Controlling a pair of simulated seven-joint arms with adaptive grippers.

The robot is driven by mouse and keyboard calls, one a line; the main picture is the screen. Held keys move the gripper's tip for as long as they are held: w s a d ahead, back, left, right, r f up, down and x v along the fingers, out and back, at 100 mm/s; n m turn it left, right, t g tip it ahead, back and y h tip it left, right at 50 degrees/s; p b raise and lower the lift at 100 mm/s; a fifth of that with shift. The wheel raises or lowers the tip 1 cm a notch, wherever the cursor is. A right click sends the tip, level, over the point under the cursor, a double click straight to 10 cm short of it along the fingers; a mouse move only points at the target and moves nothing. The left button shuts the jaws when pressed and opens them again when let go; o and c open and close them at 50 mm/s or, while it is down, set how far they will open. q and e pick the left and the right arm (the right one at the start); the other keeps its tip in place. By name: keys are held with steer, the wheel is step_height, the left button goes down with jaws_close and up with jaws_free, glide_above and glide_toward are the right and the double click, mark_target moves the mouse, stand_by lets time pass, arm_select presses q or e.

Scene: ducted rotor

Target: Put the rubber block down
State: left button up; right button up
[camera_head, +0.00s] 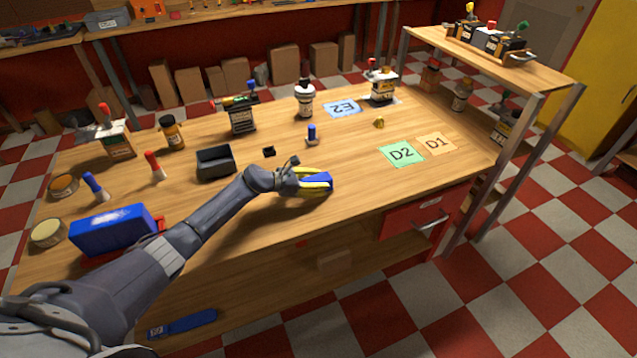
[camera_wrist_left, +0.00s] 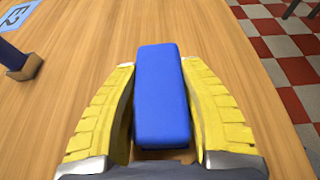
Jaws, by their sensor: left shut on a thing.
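The rubber block is a small blue block (camera_wrist_left: 161,95) held between the two yellow fingers of my left gripper (camera_wrist_left: 160,110) in the left wrist view. In the head view the block (camera_head: 325,180) shows between the yellow fingertips of the left gripper (camera_head: 314,184), low over the front middle of the wooden table (camera_head: 350,215). I cannot tell whether the block touches the tabletop. My right gripper is not in view.
A green D2 card (camera_head: 402,153) and an orange D1 card (camera_head: 436,144) lie to the right. A blue E2 card (camera_head: 343,107) lies further back. A black bin (camera_head: 216,162) and a blue-handled tool (camera_head: 312,133) stand nearby. Bare wood surrounds the gripper.

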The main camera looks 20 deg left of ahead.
arm_select(q)
steer(key=shift+f, duration=0.1)
steer(key=o, duration=1.2)
steer(key=v, duration=1.1)
steer(key=shift+s+a+r, duration=0.1)
steer(key=shift+r, duration=0.15)
steer(key=shift+s+a+r, duration=0.15)
steer(key=shift+s+a, duration=0.05)
steer(key=shift+a, duration=0.05)
steer(key=shift+r, duration=0.1)
